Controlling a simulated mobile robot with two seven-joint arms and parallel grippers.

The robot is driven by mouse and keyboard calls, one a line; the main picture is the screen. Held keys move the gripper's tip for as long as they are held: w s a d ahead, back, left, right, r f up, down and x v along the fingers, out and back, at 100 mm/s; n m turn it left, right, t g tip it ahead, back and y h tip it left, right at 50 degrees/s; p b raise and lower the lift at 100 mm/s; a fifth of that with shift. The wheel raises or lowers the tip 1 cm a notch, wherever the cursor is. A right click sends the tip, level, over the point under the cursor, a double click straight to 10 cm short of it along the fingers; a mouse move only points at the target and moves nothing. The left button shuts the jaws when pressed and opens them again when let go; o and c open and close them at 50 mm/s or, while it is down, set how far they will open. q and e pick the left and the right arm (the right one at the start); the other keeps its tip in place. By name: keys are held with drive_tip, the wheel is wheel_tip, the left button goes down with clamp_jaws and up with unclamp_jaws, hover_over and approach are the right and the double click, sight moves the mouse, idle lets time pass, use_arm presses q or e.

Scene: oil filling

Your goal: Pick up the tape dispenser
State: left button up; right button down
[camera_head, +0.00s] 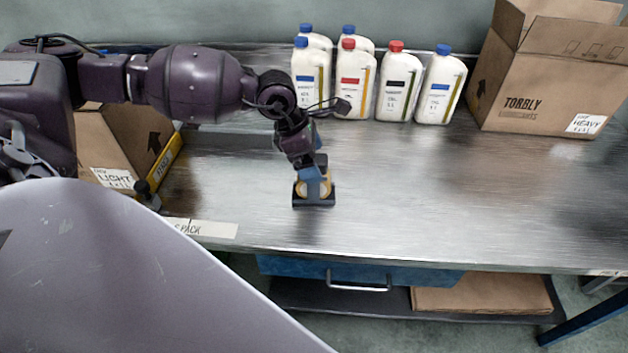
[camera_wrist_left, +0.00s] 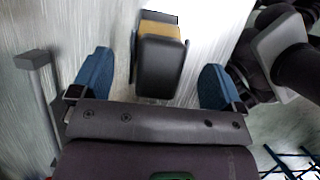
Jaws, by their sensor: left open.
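The tape dispenser (camera_head: 314,200) stands on the metal table, with a dark base and a yellow-tan tape roll. My left gripper (camera_head: 313,172) reaches down over it from above, its blue fingers at the roll's height. In the left wrist view the dispenser (camera_wrist_left: 160,68) shows dark end toward me, between the two blue fingers. The fingers are open, with a gap visible on each side of the dispenser. My left arm and gripper hide part of the roll in the head view. My right gripper is not seen.
Several white bottles (camera_head: 352,90) with blue and red caps stand at the back. An open cardboard box (camera_head: 540,75) is at the back right, another box (camera_head: 110,150) at the left under my arm. The table (camera_head: 430,180) is clear right of the dispenser. A blue drawer (camera_head: 300,266) is below.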

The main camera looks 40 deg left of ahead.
use_arm(q)
drive_tip(key=x, duration=0.3)
drive_tip(key=shift+a, duration=0.1)
drive_tip(key=c, duration=1.2)
wheel_tip(320, 180, up, 20)
drive_tip(key=p, duration=0.1)
drive_tip(key=shift+r, duration=0.1)
